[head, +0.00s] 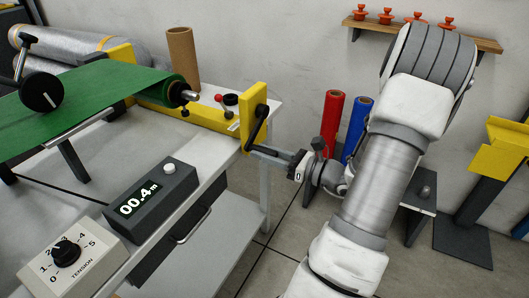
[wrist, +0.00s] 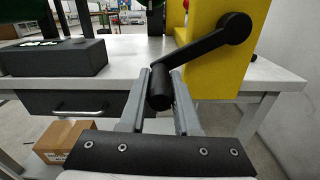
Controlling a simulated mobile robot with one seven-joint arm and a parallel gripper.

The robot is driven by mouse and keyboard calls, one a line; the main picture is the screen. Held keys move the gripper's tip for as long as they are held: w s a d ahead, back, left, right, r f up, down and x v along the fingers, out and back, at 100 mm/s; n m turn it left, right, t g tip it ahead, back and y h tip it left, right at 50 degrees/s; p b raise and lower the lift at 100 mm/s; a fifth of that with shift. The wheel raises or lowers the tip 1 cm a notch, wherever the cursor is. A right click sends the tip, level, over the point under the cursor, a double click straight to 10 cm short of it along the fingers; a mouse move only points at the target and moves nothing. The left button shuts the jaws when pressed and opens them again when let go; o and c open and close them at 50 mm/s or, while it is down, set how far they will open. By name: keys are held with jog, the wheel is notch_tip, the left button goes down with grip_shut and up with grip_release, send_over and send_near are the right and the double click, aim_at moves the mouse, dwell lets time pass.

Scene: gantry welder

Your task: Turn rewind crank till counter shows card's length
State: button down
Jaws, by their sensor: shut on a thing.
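The black rewind crank (head: 256,128) is mounted on the yellow end plate (head: 252,100) of the machine, its arm pointing down and slightly left in the head view. In the wrist view the crank arm (wrist: 205,45) slopes down left to its black handle (wrist: 159,88). My gripper (head: 258,152) is shut on this handle, with one grey finger on each side. The dark counter box (head: 150,200) on the table reads 00.4 m and has a white button on top. Green sheet material (head: 90,100) runs to the roller beside the plate. I cannot make out a card with a length.
A tension box (head: 70,255) with a black knob stands front left. A brown cardboard tube (head: 183,58) stands at the back. Red (head: 333,120) and blue (head: 356,130) rolls stand behind my arm. A yellow and dark stand (head: 490,170) is at right. A cardboard box (wrist: 62,140) lies below the table.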

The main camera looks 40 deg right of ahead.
jog(key=shift+r+p, duration=0.1)
jog(key=shift+p, duration=0.2)
dwell(0.4)
jog(key=r+m+p, duration=0.1)
jog(key=p, duration=0.1)
jog(key=shift+a+p, duration=0.2)
jog(key=shift+p, duration=0.2)
jog(key=shift+s+a+r+m+p, duration=0.15)
jog(key=shift+r+m+p, duration=0.2)
jog(key=shift+p, duration=0.55)
jog(key=shift+f, duration=0.15)
jog(key=c, duration=0.6)
grip_release()
jog(key=p+v, duration=0.2)
jog(key=v, duration=1.5)
jog(key=shift+s, duration=0.2)
